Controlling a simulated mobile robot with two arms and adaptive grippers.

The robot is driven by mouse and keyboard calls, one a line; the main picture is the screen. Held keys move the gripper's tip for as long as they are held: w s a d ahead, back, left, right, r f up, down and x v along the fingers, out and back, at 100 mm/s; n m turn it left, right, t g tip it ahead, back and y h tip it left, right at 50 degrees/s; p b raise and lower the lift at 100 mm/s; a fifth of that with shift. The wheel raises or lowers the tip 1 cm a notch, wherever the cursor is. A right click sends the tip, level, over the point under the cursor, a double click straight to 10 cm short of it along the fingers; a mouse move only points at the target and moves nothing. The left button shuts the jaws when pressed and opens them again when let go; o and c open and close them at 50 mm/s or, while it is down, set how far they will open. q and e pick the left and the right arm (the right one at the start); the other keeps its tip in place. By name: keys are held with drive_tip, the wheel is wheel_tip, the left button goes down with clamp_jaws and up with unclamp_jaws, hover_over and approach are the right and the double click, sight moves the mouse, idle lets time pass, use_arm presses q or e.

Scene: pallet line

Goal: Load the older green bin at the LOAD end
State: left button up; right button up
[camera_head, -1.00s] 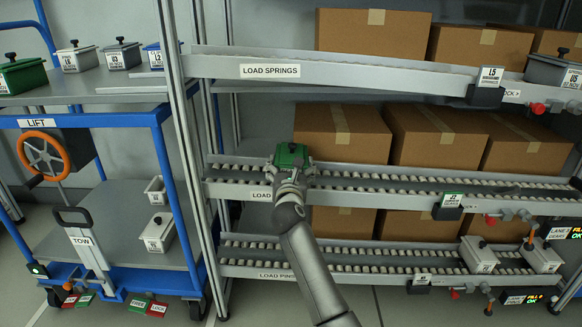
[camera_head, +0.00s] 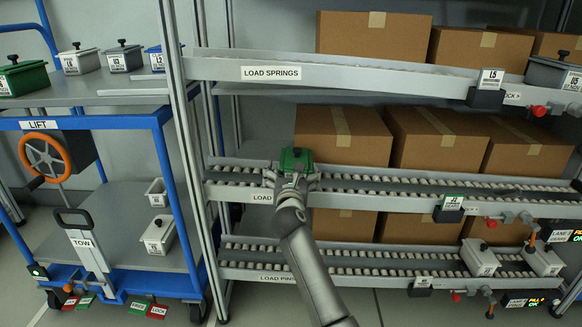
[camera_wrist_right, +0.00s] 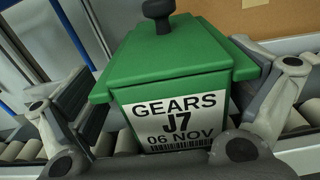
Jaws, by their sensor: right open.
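A green lidded bin (camera_head: 296,160) with a dark knob sits at the left, LOAD end of the middle roller lane (camera_head: 385,187). In the right wrist view its label on the green bin (camera_wrist_right: 180,75) reads GEARS J7 06 NOV. My right gripper (camera_head: 293,180) is at the bin, with one finger on each side. In the wrist view the jaws (camera_wrist_right: 178,110) are open, with gaps beside the bin's body under its lid. Another green bin (camera_head: 24,79) stands on the cart's top shelf at far left; its label is not readable. My left gripper is not in view.
The blue cart (camera_head: 85,122) stands left of the rack and holds white, grey and blue-labelled bins. Cardboard boxes (camera_head: 342,135) stand behind the lanes. Two pale bins (camera_head: 480,258) sit at the right of the lower lane. The middle lane right of the green bin looks clear.

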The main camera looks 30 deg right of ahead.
sight(292, 162)
drive_tip(key=r+p, duration=0.2)
drive_tip(key=r, duration=0.2)
drive_tip(key=shift+s+r+p, duration=0.1)
drive_tip(key=shift+s+p, duration=0.15)
drive_tip(key=shift+p, duration=0.15)
drive_tip(key=p+v, duration=0.1)
drive_tip(key=v, duration=0.3)
drive_tip(key=p+v, duration=0.2)
drive_tip(key=v, duration=0.2)
drive_tip(key=shift+f+p, duration=0.2)
drive_tip(key=shift+p, duration=0.1)
drive_tip(key=p+v, duration=0.2)
drive_tip(key=v, duration=0.6)
drive_tip(key=s+a+r+n+t+y+p, duration=0.1)
drive_tip(key=s+a+r+y+p, duration=0.1)
drive_tip(key=r+p, duration=0.6)
drive_tip(key=s+a+r+n+t+y+p, duration=0.1)
drive_tip(key=s+a+r+n+y+p, duration=0.1)
drive_tip(key=r+p, duration=0.7)
drive_tip(key=shift+v, duration=0.95)
drive_tip(key=shift+a, duration=0.1)
idle(1.0)
